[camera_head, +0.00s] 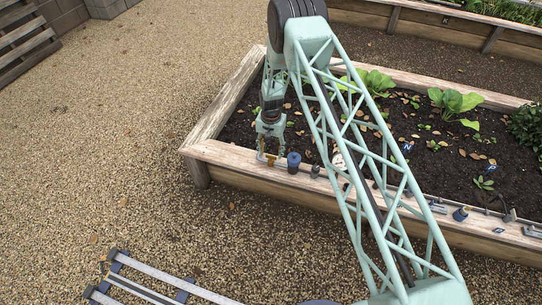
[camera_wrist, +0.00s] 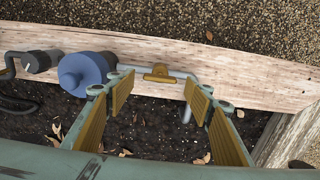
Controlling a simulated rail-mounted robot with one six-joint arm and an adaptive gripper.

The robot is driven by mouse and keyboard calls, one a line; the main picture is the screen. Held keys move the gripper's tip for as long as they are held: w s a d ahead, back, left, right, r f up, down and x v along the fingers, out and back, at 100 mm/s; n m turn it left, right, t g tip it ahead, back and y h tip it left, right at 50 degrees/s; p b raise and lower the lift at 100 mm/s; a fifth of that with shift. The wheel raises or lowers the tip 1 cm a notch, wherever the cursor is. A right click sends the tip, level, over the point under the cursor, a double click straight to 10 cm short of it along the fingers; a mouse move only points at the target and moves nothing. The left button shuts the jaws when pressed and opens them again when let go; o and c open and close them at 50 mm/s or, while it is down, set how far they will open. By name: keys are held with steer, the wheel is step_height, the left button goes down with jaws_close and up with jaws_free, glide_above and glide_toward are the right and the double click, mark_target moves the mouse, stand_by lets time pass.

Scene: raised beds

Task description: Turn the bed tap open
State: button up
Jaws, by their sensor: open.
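The bed tap looks like a small brass-coloured piece (camera_wrist: 160,73) on a grey pipe along the bed's wooden rim. In the head view a yellowish bit of it (camera_head: 262,158) shows at the near left corner of the bed. My gripper (camera_wrist: 158,86) is open with nothing between its padded fingers. In the wrist view the brass piece lies just beyond and between the fingertips; I cannot tell whether they touch it. The head view shows my gripper (camera_head: 270,145) pointing down above the rim, beside the tap. A blue cylinder (camera_wrist: 84,72) sits on the same pipe to the left.
The blue cylinder (camera_head: 293,162) stands close to my gripper in the head view. The bed's wooden rim (camera_head: 235,157) surrounds dark soil with plants and dry leaves. More fittings, including a blue one (camera_head: 461,213), lie along the rim. Open gravel (camera_head: 110,150) is at left.

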mark_target(271, 158)
steer(key=shift+f, duration=1.3)
steer(key=shift+c, duration=0.7)
steer(key=c, duration=0.7)
